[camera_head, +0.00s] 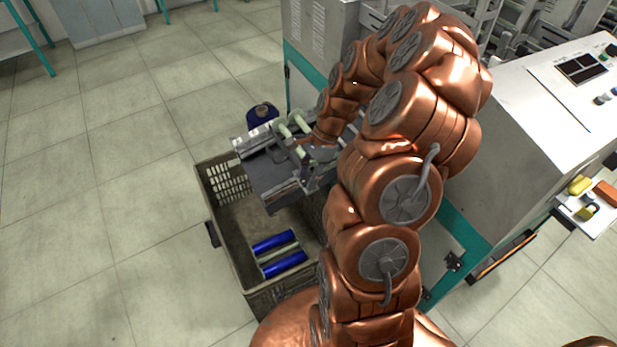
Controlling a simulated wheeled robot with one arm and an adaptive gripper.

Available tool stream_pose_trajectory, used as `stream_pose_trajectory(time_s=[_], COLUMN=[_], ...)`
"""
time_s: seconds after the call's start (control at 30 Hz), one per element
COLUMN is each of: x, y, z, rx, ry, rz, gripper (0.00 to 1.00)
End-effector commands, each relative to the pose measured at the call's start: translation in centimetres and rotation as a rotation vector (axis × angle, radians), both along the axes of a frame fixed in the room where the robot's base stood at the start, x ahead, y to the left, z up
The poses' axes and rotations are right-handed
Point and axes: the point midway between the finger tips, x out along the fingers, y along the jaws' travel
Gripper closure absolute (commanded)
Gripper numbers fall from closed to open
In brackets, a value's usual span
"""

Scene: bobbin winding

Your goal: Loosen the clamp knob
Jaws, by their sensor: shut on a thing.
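My copper-coloured arm arches over from the lower right and comes down at the winding unit (262,172), a grey metal assembly on the side of the machine. My gripper (306,152) is small in this view, at the right part of that unit and close to its pale green rollers (290,127). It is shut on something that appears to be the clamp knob. The knob itself is hidden by the gripper and arm, so its turn position cannot be told.
A grey-brown crate (229,240) stands below the unit, with blue bobbins (283,263) inside. A dark blue bobbin (261,114) is behind the unit. The white machine cabinet (530,120) fills the right. A small shelf (590,213) holds yellow items. Floor at left is clear.

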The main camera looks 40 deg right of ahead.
Motion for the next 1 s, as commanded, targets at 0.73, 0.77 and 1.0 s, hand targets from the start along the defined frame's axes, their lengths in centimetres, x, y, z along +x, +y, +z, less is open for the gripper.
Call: stream_pose_trajectory(time_s=[0.73,0.77,1.0], x=[0.64,0.6,0.68], y=[0.11,0.15,0.27], z=[-0.3,-0.31,-0.31], rx=[0.021,0.023,0.033], ry=[0.134,0.141,0.184], rz=[0.699,0.727,0.95], gripper=[0.92,0.92,0.92])
